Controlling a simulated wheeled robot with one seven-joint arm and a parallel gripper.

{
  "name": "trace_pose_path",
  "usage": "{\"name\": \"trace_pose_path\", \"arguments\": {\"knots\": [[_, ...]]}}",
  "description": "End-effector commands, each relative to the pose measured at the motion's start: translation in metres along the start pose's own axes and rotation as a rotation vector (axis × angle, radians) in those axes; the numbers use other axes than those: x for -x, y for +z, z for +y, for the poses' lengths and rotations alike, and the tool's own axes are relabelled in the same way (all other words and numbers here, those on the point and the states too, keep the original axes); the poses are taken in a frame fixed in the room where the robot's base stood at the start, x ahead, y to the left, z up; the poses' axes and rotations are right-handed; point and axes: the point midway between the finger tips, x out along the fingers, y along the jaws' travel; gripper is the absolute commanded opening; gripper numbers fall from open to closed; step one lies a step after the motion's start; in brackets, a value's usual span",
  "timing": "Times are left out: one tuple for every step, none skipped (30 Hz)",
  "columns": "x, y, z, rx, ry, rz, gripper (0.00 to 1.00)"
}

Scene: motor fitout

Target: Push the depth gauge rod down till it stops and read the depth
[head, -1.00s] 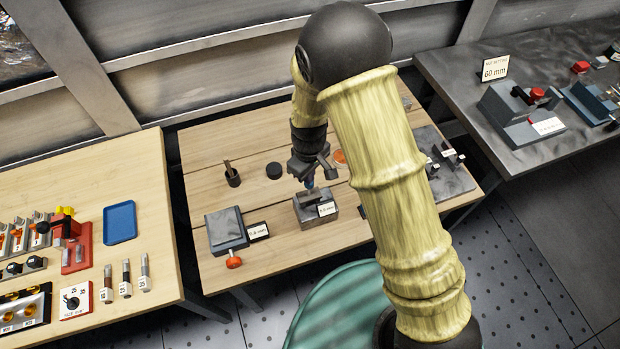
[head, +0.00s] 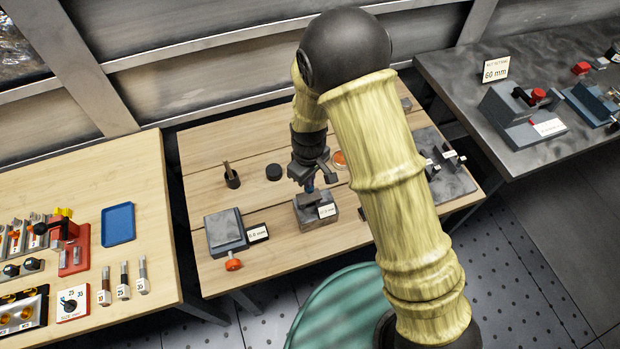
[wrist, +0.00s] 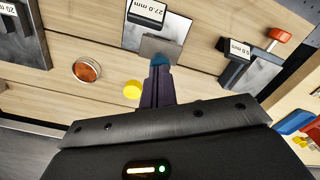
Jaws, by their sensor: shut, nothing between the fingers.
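A grey block (head: 318,220) with a white readout plate (head: 327,210) stands at the front middle of the wooden table, and I take it for the depth gauge. In the wrist view the readout (wrist: 148,12) shows 27.0 mm. My gripper (head: 309,188) is right above the block, pointing down, and it is shut with nothing held. Its blue-tipped fingers (wrist: 158,62) overlap the near edge of the grey block (wrist: 158,47) in the wrist view. The rod is hidden behind the fingers, so I cannot tell whether they touch it.
Left of the gauge is another grey block (head: 225,231) with a readout and a red knob (head: 233,265). A dark cup (head: 233,180), a black disc (head: 274,172) and an orange dish (head: 340,159) lie behind. A dark plate with fittings (head: 452,180) is at right.

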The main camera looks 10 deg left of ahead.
Motion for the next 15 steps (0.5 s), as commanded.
{"name": "trace_pose_path", "arguments": {"knots": [[0.007,0.0,0.0,0.0,0.0,0.001,0.0],[0.009,0.0,0.0,0.0,0.0,0.001,0.0],[0.012,0.0,0.0,0.0,0.0,0.001,0.0],[0.014,0.0,0.0,0.0,0.0,0.001,0.0],[0.016,0.0,0.0,0.0,0.001,0.001,0.0],[0.018,0.0,0.0,0.0,0.001,0.001,0.0],[0.02,0.0,0.0,0.0,0.001,0.001,0.0],[0.022,0.0,0.0,0.0,0.001,0.001,0.0],[0.024,0.0,0.0,0.0,0.001,0.001,0.0],[0.026,0.0,0.0,0.0,0.001,0.001,0.0],[0.028,0.0,0.0,0.0,0.001,0.001,0.0],[0.031,0.0,0.0,-0.001,0.0,0.001,0.0],[0.033,0.0,0.0,-0.001,0.0,0.001,0.0],[0.035,0.0,0.0,-0.001,0.0,0.001,0.0],[0.037,0.0,0.0,-0.001,0.0,0.001,0.0]]}}
